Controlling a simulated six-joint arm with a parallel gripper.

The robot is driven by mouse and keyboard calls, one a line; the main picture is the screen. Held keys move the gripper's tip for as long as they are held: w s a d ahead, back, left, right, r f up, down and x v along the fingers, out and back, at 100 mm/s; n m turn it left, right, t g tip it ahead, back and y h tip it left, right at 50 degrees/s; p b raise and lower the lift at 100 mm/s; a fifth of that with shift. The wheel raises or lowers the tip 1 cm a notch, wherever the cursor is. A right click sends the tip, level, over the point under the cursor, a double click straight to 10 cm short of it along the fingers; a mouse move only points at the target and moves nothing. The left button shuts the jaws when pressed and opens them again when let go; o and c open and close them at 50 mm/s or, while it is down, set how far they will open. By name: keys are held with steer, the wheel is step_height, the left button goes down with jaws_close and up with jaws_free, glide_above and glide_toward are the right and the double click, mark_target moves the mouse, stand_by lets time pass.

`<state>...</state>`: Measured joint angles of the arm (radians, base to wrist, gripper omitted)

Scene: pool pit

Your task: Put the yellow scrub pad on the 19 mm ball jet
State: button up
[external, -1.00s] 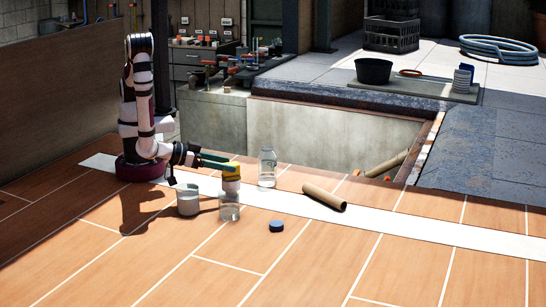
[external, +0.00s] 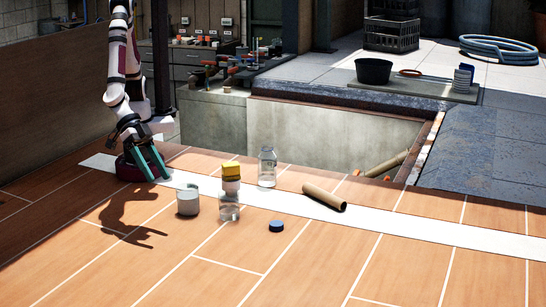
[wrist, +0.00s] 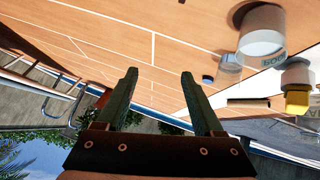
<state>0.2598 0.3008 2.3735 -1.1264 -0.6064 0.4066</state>
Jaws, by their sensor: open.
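The yellow scrub pad (external: 231,168) lies on top of a pale round piece (external: 231,186), which stands on a clear jar (external: 229,211). The pale piece may be the ball jet, but no 19 mm marking is readable. In the wrist view the yellow pad (wrist: 297,102) shows at the right edge against the pale piece (wrist: 298,76). My gripper (external: 160,178) is open and empty, well to the left of the pad and apart from it, its green fingers angled downward. In the wrist view nothing is between its fingertips (wrist: 159,72).
A grey-white tub (external: 188,200) stands just left of the stack. A clear bottle (external: 267,167) stands behind it, and a cardboard tube (external: 324,197) lies to the right. A blue disc (external: 276,226) is in front. The open pit (external: 330,135) lies behind; the front floor is clear.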

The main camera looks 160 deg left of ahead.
steer(key=s+d+r+m+g+h, duration=0.2)
steer(key=s+d+r+m+h, duration=0.45)
steer(key=s+d+m, duration=0.2)
steer(key=s+a+m+g+y, duration=0.2)
steer(key=s+a, duration=0.3)
steer(key=s, duration=0.4)
steer(key=s+a+r+m+g+y, duration=0.1)
steer(key=s+a+m+g, duration=0.3)
steer(key=s, duration=0.6)
steer(key=shift+a+m+y, duration=0.55)
steer(key=shift+a+m, duration=0.1)
steer(key=shift+a, duration=0.6)
